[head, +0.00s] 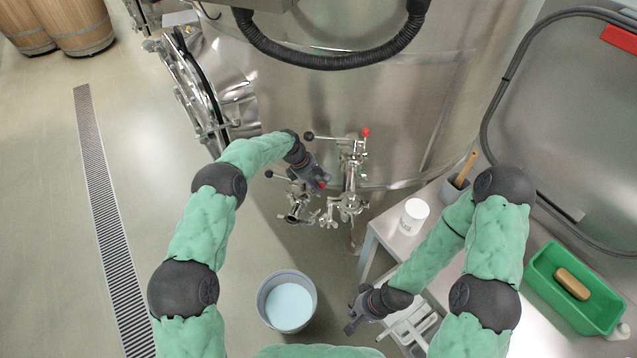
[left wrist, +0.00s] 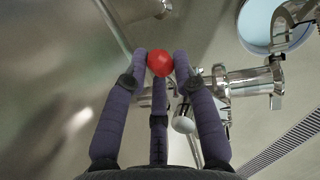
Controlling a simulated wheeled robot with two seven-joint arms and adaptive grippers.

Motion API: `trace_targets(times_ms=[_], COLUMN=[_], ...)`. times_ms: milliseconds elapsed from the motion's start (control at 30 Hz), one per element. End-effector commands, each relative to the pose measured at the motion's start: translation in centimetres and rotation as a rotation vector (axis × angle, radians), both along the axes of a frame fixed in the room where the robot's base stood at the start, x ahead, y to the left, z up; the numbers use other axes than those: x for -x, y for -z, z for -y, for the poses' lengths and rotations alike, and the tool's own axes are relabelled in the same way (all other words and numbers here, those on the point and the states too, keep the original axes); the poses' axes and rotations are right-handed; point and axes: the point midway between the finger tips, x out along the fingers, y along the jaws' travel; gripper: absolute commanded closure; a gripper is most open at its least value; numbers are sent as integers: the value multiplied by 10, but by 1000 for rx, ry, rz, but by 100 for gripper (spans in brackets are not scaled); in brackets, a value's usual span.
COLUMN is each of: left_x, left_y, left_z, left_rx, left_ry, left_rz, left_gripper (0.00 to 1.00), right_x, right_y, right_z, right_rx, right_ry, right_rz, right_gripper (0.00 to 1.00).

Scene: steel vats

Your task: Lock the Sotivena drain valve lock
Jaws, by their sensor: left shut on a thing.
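The steel valve cluster (head: 345,205) sits low on the front of the vat. My left gripper (head: 320,182) reaches it from the left and is shut on a red ball knob (left wrist: 160,63), which shows between the fingertips (left wrist: 162,56) in the left wrist view. A second red knob (head: 366,132) stands at the upper right of the cluster. Black ball handles (head: 309,136) stick out to the left. No name label is readable on the valves. My right gripper (head: 358,312) hangs away from the valves, beside the steel table; its finger opening is unclear.
A bucket of pale liquid (head: 289,303) stands on the floor below the valves. A floor drain grate (head: 110,225) runs along the left.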

Motion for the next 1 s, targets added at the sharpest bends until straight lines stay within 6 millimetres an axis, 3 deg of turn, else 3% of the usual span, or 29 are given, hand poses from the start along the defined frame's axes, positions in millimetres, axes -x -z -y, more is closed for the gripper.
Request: trace_targets(times_ms=[367, 1000], left_x=[-3, -8], left_y=[-2, -7], left_z=[-9, -25], left_rx=[170, 550], left_ry=[-6, -3], left_rz=[-49, -155], left_gripper=[100, 100], right_x=[0, 0], right_y=[9, 44], right_z=[0, 0], right_rx=[0, 0], right_ry=[0, 0], right_rz=[0, 0], right_gripper=[100, 100])
